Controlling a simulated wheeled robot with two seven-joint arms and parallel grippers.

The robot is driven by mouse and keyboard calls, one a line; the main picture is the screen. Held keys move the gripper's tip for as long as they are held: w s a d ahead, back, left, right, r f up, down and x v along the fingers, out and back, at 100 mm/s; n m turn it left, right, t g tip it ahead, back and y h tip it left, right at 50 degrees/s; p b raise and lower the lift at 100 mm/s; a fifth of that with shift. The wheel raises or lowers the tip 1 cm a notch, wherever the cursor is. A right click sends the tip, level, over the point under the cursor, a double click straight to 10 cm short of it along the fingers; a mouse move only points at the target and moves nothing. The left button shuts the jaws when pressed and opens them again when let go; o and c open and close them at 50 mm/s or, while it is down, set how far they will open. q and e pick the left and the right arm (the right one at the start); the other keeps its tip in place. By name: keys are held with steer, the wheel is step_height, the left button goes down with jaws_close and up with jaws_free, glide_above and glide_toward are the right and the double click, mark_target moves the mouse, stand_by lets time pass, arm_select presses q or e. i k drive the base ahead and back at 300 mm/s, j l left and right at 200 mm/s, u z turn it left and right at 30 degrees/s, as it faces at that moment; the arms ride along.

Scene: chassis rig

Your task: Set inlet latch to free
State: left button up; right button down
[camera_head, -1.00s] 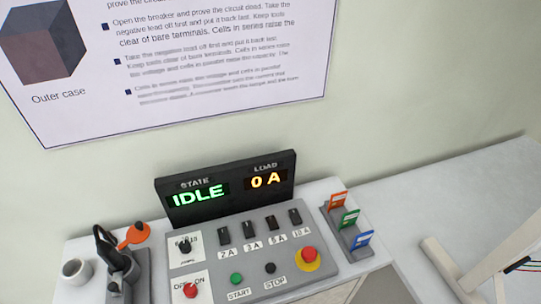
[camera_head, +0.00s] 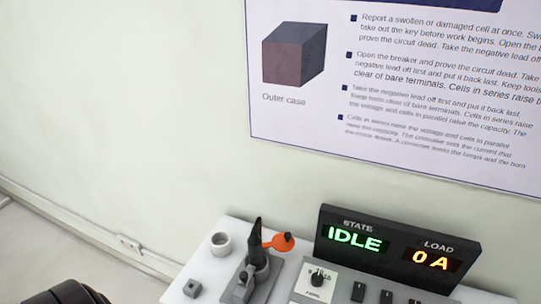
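A grey unit (camera_head: 266,286) stands on the left part of the white bench top, with a dark upright piece (camera_head: 256,240) and an orange round-ended piece (camera_head: 284,242) on it. It may be the inlet, but no label on it can be read and I cannot tell which part is the latch or how it is set. A small grey block with a dark top (camera_head: 192,288) sits to its left. Neither gripper is in view. A dark rounded part at the bottom left seems to be mine.
A display (camera_head: 396,250) reads STATE IDLE and LOAD 0 A. The control panel (camera_head: 300,292) below it is cut off by the bottom edge. A white cup (camera_head: 221,244) stands at the bench's back left. A poster (camera_head: 400,95) hangs on the wall (camera_head: 120,120). Floor shows at left.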

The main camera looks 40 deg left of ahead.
mark_target(245, 276)
steer(key=j+u, duration=0.2)
steer(key=u, duration=0.25)
steer(key=j+u, duration=0.25)
steer(key=u, duration=0.2)
